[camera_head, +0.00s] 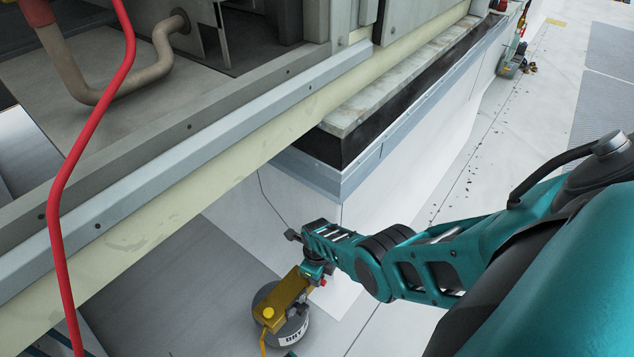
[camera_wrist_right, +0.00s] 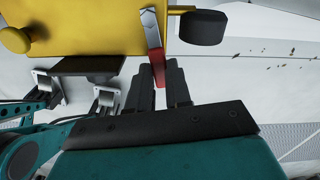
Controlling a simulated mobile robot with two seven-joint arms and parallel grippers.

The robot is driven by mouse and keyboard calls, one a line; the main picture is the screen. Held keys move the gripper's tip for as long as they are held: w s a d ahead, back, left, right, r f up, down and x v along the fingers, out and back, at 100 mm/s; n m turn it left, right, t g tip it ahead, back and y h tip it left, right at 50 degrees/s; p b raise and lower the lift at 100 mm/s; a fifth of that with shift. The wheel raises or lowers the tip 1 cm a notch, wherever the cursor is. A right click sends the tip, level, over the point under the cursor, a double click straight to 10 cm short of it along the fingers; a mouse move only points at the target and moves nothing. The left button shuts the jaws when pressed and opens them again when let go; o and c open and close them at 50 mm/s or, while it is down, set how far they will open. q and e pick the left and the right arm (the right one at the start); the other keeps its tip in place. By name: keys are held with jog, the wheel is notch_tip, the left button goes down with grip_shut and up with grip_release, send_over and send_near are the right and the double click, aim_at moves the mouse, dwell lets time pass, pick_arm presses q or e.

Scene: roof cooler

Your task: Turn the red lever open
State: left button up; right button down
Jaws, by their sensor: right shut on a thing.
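The red lever (camera_wrist_right: 153,50) has a silver upper part and a red lower part. It stands against the yellow body (camera_wrist_right: 85,25) in the right wrist view. My right gripper (camera_wrist_right: 161,66) has its two dark fingers on either side of the red part and is shut on it. In the head view my right gripper (camera_head: 312,272) is beside the yellow body (camera_head: 285,300), which sits on a round grey unit (camera_head: 288,330) with dark lettering. The lever is mostly hidden there. My left gripper is not in view.
A red hose (camera_head: 63,190) hangs at the left. A long beam (camera_head: 190,150) and a ledge (camera_head: 400,80) cross above the grey unit. A dark cylindrical knob (camera_wrist_right: 203,27) projects to the right of the lever. The pale floor (camera_head: 530,130) at right is mostly clear.

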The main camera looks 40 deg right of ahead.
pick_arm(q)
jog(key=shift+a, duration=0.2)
pick_arm(e)
jog(key=shift+s+a+m, duration=0.15)
jog(key=shift+a+m, duration=0.05)
jog(key=shift+m, duration=0.2)
jog(key=c, duration=1)
grip_release()
jog(key=shift+c, duration=0.2)
pick_arm(q)
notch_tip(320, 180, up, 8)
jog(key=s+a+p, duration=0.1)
jog(key=p, duration=1)
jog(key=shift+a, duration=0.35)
pick_arm(e)
notch_tip(320, 180, up, 13)
